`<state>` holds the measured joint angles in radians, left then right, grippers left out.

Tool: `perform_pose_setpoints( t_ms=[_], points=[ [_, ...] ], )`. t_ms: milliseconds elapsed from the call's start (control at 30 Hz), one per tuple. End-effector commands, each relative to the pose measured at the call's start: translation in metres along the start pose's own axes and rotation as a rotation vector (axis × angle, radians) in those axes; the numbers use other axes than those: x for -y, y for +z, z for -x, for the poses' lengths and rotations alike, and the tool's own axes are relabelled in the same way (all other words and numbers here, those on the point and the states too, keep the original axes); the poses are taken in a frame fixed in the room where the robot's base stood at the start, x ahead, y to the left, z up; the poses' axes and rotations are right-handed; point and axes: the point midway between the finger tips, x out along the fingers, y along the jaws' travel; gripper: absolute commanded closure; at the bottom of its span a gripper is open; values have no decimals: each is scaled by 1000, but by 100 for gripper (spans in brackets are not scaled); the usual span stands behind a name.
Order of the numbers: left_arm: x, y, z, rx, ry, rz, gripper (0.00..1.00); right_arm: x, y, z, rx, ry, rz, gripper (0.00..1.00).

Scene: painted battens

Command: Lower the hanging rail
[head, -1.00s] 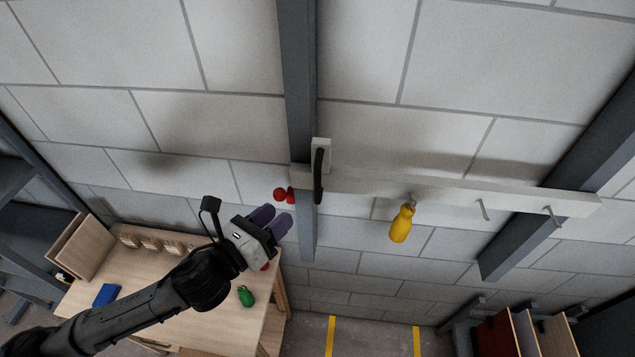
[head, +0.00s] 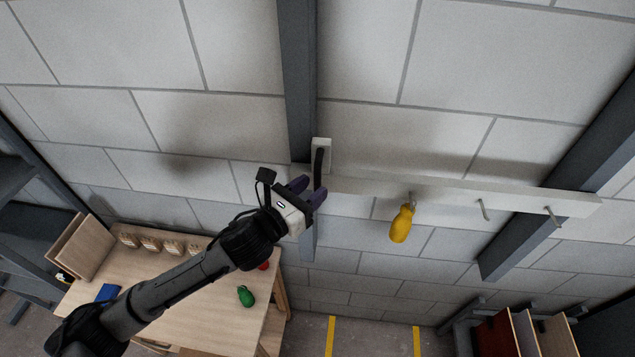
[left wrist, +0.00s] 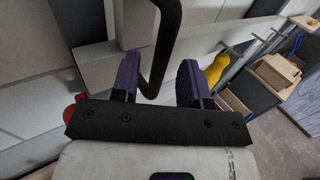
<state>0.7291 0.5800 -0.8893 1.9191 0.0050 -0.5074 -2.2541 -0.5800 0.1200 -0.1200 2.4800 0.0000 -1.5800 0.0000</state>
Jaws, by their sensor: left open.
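The hanging rail (head: 460,192) is a long pale bar with hooks, running across the wall between two grey posts. A black bar handle (head: 319,163) stands out at its left end; it also shows in the left wrist view (left wrist: 168,35). My left gripper (head: 311,190) is open at the lower part of the handle. In the left wrist view the handle's bar passes between its two purple fingers (left wrist: 158,75), and I see no firm contact. A red knob (left wrist: 72,112) shows left of the gripper in the left wrist view; in the head view the gripper hides it. My right gripper is not in view.
A yellow bottle-shaped thing (head: 402,223) hangs from a rail hook. A wooden table (head: 190,310) with a green item (head: 245,296) and a blue item (head: 108,293) stands below left. A rack with panels (head: 525,335) stands lower right. The floor between is clear.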

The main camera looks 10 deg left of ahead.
Motion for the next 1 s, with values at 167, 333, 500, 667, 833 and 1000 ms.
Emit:
perform_pose_setpoints(
  t_ms=[167, 333, 500, 667, 833, 1000],
  points=[
    [0, 0, -18, 0, 0, 2, 59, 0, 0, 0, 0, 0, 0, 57],
    [0, 0, -24, 1, -1, 0, 59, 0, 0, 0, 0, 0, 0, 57],
    [0, 0, -25, 0, 0, 0, 59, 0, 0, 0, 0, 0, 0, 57],
    [0, 0, -25, 0, 0, 0, 62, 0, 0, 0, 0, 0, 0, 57],
    [0, 0, -25, 0, 0, 0, 78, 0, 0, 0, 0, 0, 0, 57],
    [0, 0, -25, 0, 0, 0, 94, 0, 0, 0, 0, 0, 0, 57]
  ],
)
